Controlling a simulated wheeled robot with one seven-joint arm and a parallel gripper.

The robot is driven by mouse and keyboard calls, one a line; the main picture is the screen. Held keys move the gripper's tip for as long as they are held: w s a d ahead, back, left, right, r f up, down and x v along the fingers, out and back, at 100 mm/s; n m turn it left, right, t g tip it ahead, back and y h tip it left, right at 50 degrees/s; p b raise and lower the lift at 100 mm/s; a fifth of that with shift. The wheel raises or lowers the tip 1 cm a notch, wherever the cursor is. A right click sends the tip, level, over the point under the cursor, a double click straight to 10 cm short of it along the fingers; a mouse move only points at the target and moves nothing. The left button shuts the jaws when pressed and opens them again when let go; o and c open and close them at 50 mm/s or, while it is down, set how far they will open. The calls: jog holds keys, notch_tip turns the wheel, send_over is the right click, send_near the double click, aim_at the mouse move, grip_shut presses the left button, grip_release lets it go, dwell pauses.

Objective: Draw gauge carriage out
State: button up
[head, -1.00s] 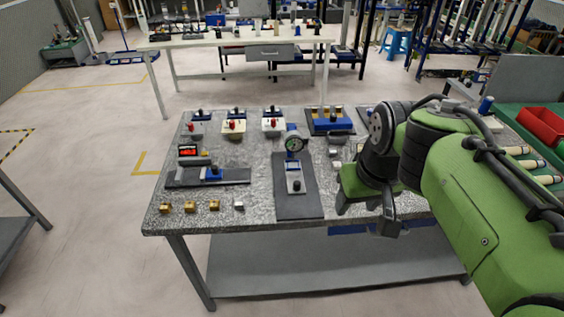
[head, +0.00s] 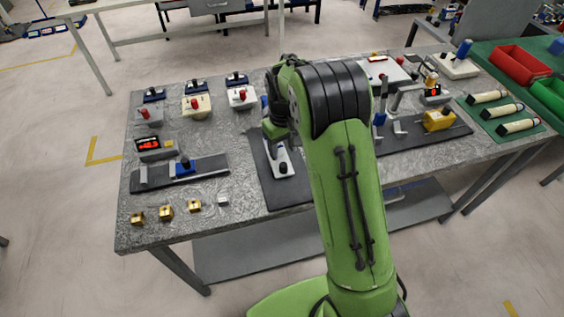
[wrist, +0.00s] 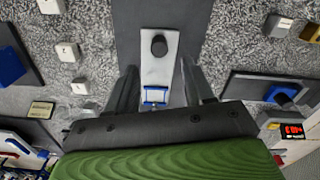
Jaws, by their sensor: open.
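The gauge carriage (head: 282,163), a pale metal slide with a black knob, lies on a dark base plate (head: 280,196). In the wrist view the carriage (wrist: 159,72) runs lengthwise between the fingers, its black knob (wrist: 158,45) just beyond the fingertips. My gripper (wrist: 159,66) is open, one finger on each side, with a visible gap to the carriage. In the head view my gripper (head: 275,134) is over the far part of the base plate, behind the knob. The round dial is hidden behind my arm.
To the left are a blue-block slide fixture (head: 183,166), a red display (head: 148,143) and several brass blocks (head: 166,206). Toggle fixtures (head: 196,105) stand at the back. On the right is a dark plate with a yellow block (head: 438,119).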

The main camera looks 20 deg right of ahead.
aim_at(283, 164)
notch_tip(283, 164, down, 6)
jog(key=shift+s+f+b, duration=0.1)
jog(key=shift+f+b, duration=0.15)
jog(key=shift+b, duration=0.05)
grip_shut()
